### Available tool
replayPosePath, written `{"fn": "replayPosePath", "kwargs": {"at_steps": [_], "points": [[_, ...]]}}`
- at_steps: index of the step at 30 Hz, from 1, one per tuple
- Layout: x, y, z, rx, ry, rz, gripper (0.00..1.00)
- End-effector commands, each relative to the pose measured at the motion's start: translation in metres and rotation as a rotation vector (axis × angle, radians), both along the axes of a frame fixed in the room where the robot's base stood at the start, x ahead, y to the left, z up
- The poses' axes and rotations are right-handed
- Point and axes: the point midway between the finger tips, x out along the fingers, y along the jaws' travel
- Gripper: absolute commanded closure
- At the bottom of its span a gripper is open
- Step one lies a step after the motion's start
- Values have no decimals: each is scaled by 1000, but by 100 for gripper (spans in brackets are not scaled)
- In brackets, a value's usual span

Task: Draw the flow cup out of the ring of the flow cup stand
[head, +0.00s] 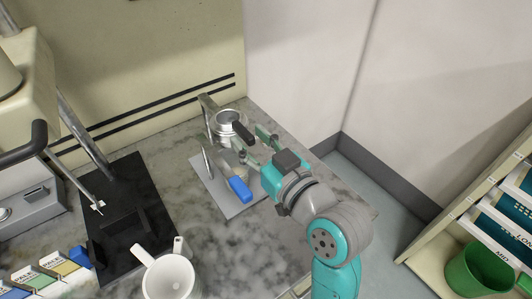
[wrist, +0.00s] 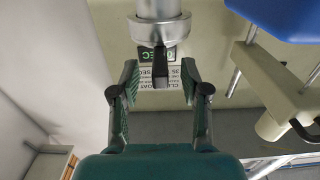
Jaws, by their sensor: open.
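The flow cup (head: 227,117) is a silvery metal cup seated upright in the ring of the flow cup stand (head: 207,104). Its black handle (head: 243,133) sticks out toward my gripper (head: 254,147). In the wrist view the cup's metal body (wrist: 158,29) is at the top centre, with the dark handle (wrist: 162,70) pointing toward me. My gripper (wrist: 160,80) is open, one finger on each side of the handle's end, with gaps on both sides. I cannot tell how deep the handle is between the fingers.
The wall is close behind the stand. A green bin (head: 481,268) is at the right.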

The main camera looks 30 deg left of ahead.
Motion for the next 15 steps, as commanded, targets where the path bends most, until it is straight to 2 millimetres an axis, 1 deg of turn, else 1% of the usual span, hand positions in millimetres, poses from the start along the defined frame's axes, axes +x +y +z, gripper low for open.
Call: {"fn": "replayPosePath", "kwargs": {"at_steps": [1,6,10,15], "points": [[2,8,0,0,0,3,54],[9,23,0,1,0,1,54],[11,28,0,0,0,0,54],[12,29,0,0,0,-1,54]]}}
